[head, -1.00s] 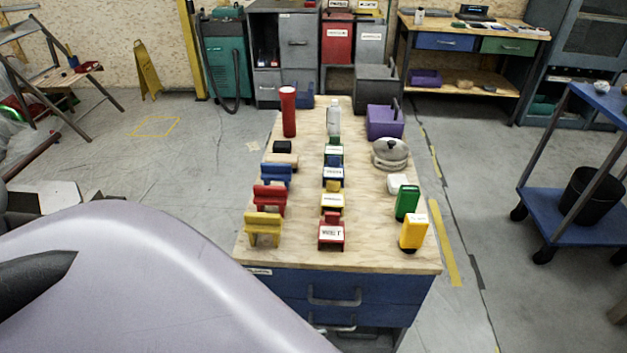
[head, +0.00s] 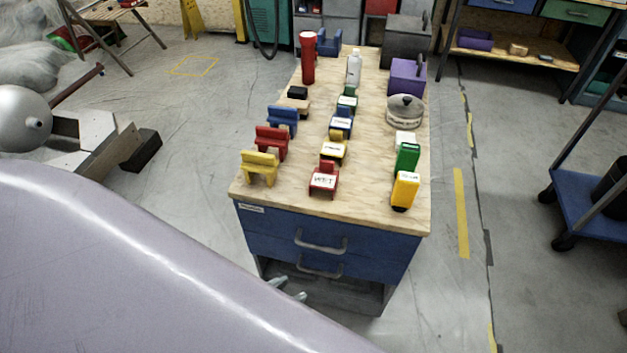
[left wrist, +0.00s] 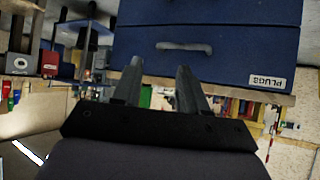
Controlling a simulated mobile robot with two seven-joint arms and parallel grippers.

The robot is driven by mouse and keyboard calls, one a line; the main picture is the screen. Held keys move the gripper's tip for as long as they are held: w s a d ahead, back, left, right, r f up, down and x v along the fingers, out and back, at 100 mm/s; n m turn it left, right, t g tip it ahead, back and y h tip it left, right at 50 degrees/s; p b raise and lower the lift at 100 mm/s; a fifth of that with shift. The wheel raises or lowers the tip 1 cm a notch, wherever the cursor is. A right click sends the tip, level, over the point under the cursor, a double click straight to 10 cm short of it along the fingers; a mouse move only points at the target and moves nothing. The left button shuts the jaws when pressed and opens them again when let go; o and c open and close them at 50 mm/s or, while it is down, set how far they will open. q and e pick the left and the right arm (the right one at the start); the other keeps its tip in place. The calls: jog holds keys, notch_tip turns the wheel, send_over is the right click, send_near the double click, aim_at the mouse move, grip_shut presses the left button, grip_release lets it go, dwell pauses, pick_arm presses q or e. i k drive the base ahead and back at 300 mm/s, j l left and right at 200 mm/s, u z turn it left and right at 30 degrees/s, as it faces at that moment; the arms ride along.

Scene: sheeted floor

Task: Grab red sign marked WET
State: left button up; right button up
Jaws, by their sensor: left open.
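The red sign marked WET (head: 324,179) stands at the near edge of the wooden bench top (head: 290,200), in the front of the middle row. Its white face has dark lettering. My left gripper (head: 289,289) shows only as grey fingertips low in front of the blue drawers, below the bench top and well apart from the sign. In the left wrist view the gripper (left wrist: 159,82) has its two fingers spread with nothing between them, facing a blue drawer (left wrist: 210,60). I cannot make out the sign in that view. My right gripper is not in view.
A yellow block (head: 259,167) and a red block (head: 271,142) stand left of the sign. A yellow sign (head: 333,149) is behind it. A yellow-orange item (head: 404,190) stands to the right. Drawer handles (head: 321,243) stick out in front.

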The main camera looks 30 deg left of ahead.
aim_at(324, 176)
jog(key=l+u, duration=0.25)
jog(key=i+l+u, duration=0.1)
jog(key=l+u, duration=0.15)
jog(key=l, duration=0.25)
jog(key=i+l+u, duration=0.2)
jog(key=i+l, duration=0.25)
